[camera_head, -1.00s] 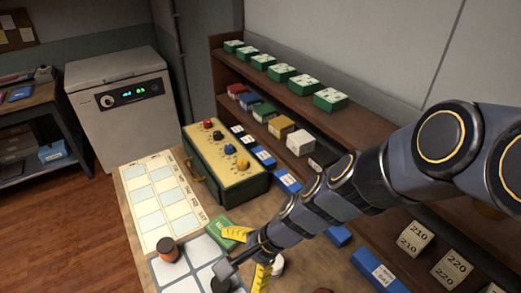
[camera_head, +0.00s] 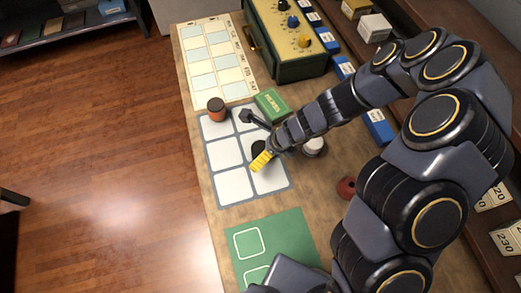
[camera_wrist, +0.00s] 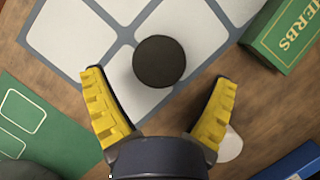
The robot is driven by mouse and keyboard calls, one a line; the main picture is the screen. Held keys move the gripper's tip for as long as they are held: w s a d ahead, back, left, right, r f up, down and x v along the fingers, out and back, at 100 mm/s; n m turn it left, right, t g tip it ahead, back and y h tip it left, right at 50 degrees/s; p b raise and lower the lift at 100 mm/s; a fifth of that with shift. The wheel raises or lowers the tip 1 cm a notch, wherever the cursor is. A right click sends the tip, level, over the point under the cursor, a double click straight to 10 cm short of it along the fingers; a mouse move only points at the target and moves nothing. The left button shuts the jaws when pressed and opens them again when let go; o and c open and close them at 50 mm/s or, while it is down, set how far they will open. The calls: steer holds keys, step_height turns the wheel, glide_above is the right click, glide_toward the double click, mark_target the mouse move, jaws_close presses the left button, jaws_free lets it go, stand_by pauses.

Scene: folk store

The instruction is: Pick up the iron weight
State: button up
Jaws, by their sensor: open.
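A dark round piece, which looks like the iron weight (camera_wrist: 159,62), lies on a white cell of the grid mat (camera_wrist: 190,25) in the wrist view. In the head view the dark weight (camera_head: 257,148) is partly hidden by my gripper (camera_head: 262,161). In the wrist view my gripper (camera_wrist: 160,80) is open, with its yellow fingers spread wide. The weight appears between and just beyond the fingertips, with nothing held. I cannot tell the exact height of the fingers above the mat.
A green herbs box (camera_head: 271,104) and an orange jar with a dark lid (camera_head: 216,109) are close by. A white round item (camera_head: 314,147) stands right of the gripper, and a red item (camera_head: 346,188) nearer. A green mat (camera_head: 270,240) lies in front.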

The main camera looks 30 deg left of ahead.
mark_target(260, 152)
steer(key=shift+x, duration=1.85)
steer(key=shift+a, duration=0.1)
steer(key=c, duration=1.2)
steer(key=shift+r, duration=0.1)
steer(key=shift+r, duration=0.1)
